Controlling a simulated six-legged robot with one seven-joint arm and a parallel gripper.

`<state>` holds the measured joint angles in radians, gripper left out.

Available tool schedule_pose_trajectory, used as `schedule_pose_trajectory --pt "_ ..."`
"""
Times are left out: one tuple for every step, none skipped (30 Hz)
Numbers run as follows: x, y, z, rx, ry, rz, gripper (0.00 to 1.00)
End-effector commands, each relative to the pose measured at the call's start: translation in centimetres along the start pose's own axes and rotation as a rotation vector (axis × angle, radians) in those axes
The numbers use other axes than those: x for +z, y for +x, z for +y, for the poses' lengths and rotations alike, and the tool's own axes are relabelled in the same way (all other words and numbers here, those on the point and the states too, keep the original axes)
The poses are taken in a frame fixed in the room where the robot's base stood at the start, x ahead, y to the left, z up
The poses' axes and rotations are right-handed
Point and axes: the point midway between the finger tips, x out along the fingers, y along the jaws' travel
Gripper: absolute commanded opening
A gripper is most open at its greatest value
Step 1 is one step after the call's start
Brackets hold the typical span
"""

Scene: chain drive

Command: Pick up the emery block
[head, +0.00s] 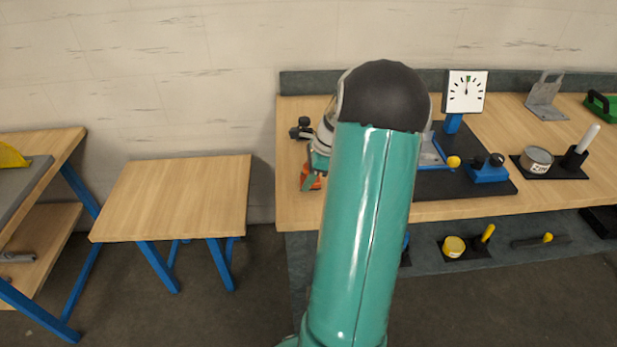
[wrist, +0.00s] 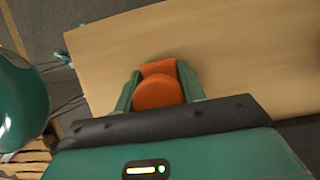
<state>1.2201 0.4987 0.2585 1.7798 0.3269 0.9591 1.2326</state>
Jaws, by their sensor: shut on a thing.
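The emery block (wrist: 158,92) shows orange in the wrist view, with a rounded part in front of a flatter part. My gripper (wrist: 160,88) is shut on it, with one green finger on each side. In the head view, my gripper (head: 312,174) is at the left end of the long workbench, and a bit of the orange block (head: 308,181) shows beside it. My own arm hides much of the gripper and block there. I cannot tell whether the block touches the bench top.
The long workbench (head: 440,212) carries a white dial gauge (head: 465,92), a blue block with a black knob (head: 487,170), a tin (head: 537,158) and a grey bracket (head: 546,97). A small wooden table (head: 175,195) to the left is bare. A floor gap separates the two.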

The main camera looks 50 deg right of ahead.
Motion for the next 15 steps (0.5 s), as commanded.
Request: schedule_pose_trajectory --pt "0.1 -0.3 -0.1 -0.002 -0.001 0.001 0.11" --pt "0.2 -0.5 -0.1 -0.003 -0.001 0.001 0.11" --pt "0.4 -0.8 -0.1 -0.003 -0.002 0.001 0.11" --pt "0.5 -1.1 -0.1 -0.003 -0.002 0.001 0.11" --pt "0.7 -1.5 -0.1 -0.003 -0.003 0.001 0.11" --pt "0.9 -2.0 -0.1 -0.004 -0.003 0.001 0.11" --pt "1.0 -2.5 -0.1 -0.005 -0.003 0.002 0.11" --pt "1.2 -3.0 -0.1 -0.005 -0.003 0.002 0.11" --pt "0.8 -3.8 0.3 -0.005 0.0 0.003 0.11" --pt "0.7 -4.5 0.6 -0.005 0.0 0.003 0.11" --pt "0.6 -5.2 0.9 -0.006 0.0 0.003 0.11" --pt "0.3 -6.3 1.3 -0.006 0.001 0.003 0.11" --pt "0.2 -7.1 1.7 -0.007 0.001 0.003 0.11" --pt "0.0 -8.0 2.0 -0.006 0.001 0.002 0.11" --pt "-0.2 -9.1 2.5 -0.006 0.0 0.003 0.11"
